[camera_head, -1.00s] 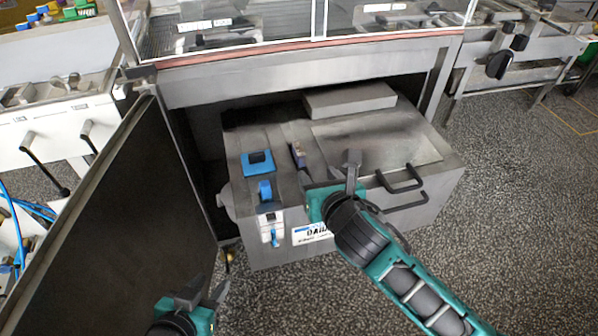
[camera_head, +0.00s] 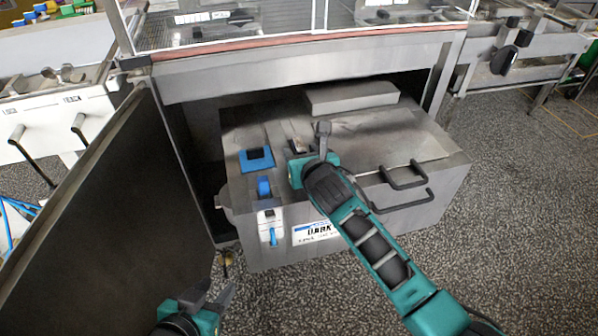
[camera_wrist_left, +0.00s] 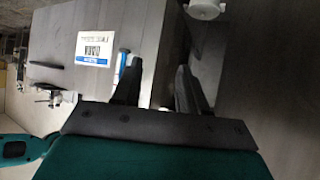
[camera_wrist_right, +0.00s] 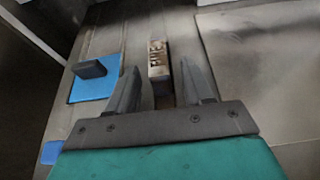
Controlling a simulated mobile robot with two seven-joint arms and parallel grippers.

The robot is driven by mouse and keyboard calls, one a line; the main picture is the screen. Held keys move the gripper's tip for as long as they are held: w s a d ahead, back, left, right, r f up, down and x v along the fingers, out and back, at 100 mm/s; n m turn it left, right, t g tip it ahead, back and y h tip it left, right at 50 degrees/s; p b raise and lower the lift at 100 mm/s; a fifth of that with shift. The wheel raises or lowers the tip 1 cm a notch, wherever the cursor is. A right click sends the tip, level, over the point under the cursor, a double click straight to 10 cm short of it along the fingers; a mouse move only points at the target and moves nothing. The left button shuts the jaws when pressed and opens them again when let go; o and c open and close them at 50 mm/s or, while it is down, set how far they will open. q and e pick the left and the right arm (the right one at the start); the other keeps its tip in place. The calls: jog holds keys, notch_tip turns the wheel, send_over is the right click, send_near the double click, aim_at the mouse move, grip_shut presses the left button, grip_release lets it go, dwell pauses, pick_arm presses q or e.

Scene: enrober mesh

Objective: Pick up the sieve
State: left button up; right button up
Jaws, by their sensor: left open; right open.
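I cannot clearly identify the sieve. A small narrow metal piece with lettering (camera_wrist_right: 159,62) stands out on the metal top of the tank unit (camera_head: 240,190); it also shows in the head view (camera_head: 297,145). My right gripper (camera_head: 312,150) is open above the tank top. In the right wrist view its fingers (camera_wrist_right: 160,80) point toward the lettered piece, which appears between them; contact cannot be told. My left gripper (camera_head: 212,292) is open and empty, low in front of the unit near the open door; its fingers show in the left wrist view (camera_wrist_left: 157,72).
The open door panel (camera_head: 110,220) stands at the left. The tank top carries a blue square fitting (camera_head: 257,160), a raised grey block (camera_head: 350,97) and black handles (camera_head: 403,178) at the front right. The machine's frame (camera_head: 300,75) overhangs the back.

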pick_arm(q)
jog(key=shift+w+d+r, duration=0.25)
jog(key=shift+w, duration=0.05)
pick_arm(e)
jog(key=shift+w+a+f, duration=0.15)
jog(key=shift+w+f, duration=0.05)
jog(key=shift+w, duration=0.45)
jog(key=c, duration=0.8)
grip_shut()
pick_arm(q)
jog(key=shift+s+a+f, duration=0.15)
jog(key=shift+s, duration=0.05)
